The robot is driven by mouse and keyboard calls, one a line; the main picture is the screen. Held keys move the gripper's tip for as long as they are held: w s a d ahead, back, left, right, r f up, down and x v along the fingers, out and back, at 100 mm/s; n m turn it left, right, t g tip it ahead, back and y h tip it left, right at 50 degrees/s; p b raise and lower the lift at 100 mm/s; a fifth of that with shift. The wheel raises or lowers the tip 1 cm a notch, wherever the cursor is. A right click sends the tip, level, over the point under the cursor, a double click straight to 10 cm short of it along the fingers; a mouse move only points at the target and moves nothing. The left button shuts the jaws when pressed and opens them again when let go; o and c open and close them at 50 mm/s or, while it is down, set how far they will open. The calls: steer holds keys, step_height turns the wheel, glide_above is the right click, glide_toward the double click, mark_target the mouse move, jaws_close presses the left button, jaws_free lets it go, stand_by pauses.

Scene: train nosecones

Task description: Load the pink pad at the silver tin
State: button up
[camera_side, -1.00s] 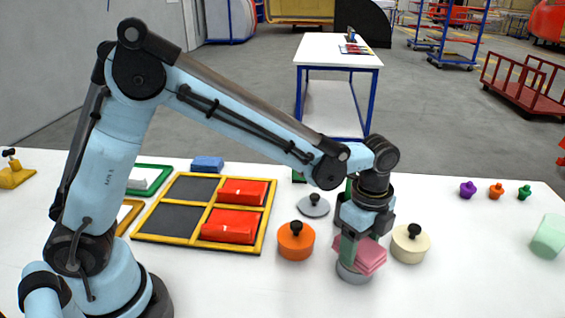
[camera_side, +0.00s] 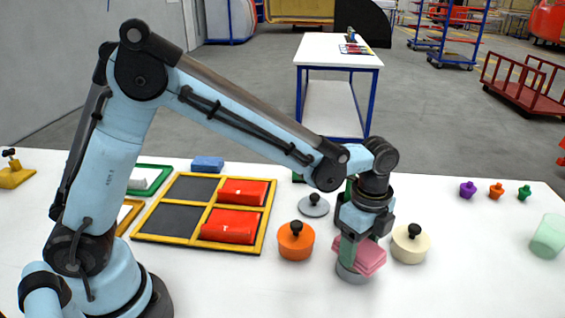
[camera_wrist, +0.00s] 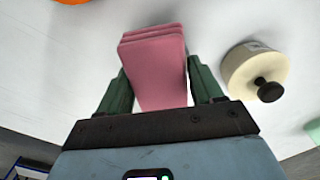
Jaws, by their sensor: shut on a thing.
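My gripper (camera_side: 358,254) is shut on the pink pad (camera_side: 371,258), a layered block that also shows between the green fingers in the wrist view (camera_wrist: 155,65). The silver tin (camera_side: 353,273) is directly below the pad in the side view, a low round grey container partly hidden by the pad and fingers. I cannot tell whether the pad touches the tin's rim. A grey lid with a black knob (camera_side: 314,205) lies on the table to the left of my gripper. In the wrist view the tin is hidden behind the pad.
An orange pot (camera_side: 296,240) stands left and a cream pot (camera_side: 410,243) right of my gripper, both close. A yellow-framed tray (camera_side: 146,238) with red blocks lies further left. Purple (camera_side: 468,189), orange (camera_side: 496,191) and green (camera_side: 524,192) knobs stand back right, a pale green cup (camera_side: 548,236) at the right edge.

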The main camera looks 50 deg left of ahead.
steer(key=shift+f, duration=0.45)
stand_by(1.1)
steer(key=shift+r, duration=3.55)
